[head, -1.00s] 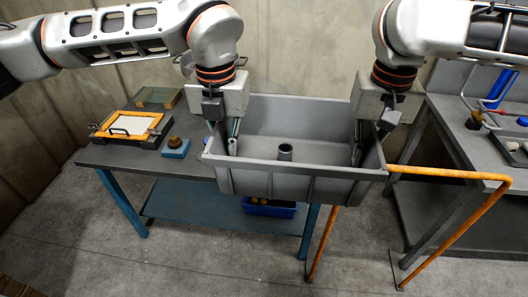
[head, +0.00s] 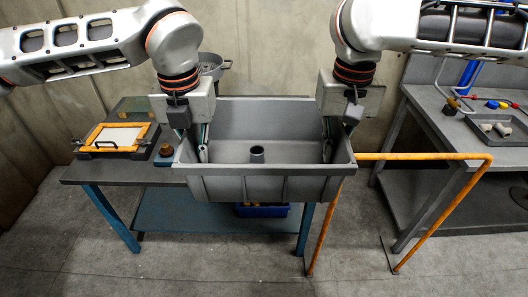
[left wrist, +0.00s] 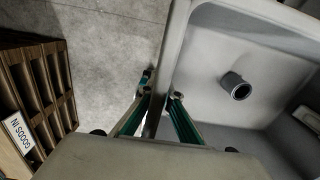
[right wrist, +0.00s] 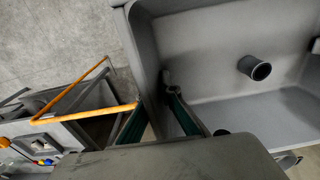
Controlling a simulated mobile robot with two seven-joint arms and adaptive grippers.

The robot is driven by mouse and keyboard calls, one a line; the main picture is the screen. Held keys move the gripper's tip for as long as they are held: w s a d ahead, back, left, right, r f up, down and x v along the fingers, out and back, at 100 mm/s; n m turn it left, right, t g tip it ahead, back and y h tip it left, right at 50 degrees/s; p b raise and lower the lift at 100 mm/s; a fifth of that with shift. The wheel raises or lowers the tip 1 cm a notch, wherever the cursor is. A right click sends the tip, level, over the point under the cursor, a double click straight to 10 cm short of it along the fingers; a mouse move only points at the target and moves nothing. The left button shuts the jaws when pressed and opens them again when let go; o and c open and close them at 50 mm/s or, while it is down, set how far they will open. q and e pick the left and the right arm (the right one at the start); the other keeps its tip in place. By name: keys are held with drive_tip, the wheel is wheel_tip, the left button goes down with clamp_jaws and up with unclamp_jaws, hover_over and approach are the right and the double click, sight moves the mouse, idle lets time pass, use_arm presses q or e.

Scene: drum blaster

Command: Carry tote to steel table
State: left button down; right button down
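The grey tote (head: 270,188) is an open, deep tub held up level between my two grippers, in front of the blue-legged table's right part. A short grey tube (head: 257,154) stands on its floor. My left gripper (head: 195,146) is shut on the tote's left wall, one finger inside and one outside; the left wrist view shows the wall between its fingers (left wrist: 162,92). My right gripper (head: 338,140) is shut on the right wall, also seen in the right wrist view (right wrist: 155,98). A grey table (head: 425,97) stands at the right; whether it is steel I cannot tell.
An orange rail (head: 425,157) stands between the tote and the grey table, close to the tote's right side. The grey table carries a tray with pipe pieces (head: 497,128). The blue-legged table (head: 85,171) holds a framed screen (head: 118,137). The floor in front is clear.

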use_arm(q)
drive_tip(key=shift+a+f, duration=0.1)
use_arm(e)
drive_tip(key=shift+w+d, duration=0.1)
drive_tip(key=shift+d, duration=0.2)
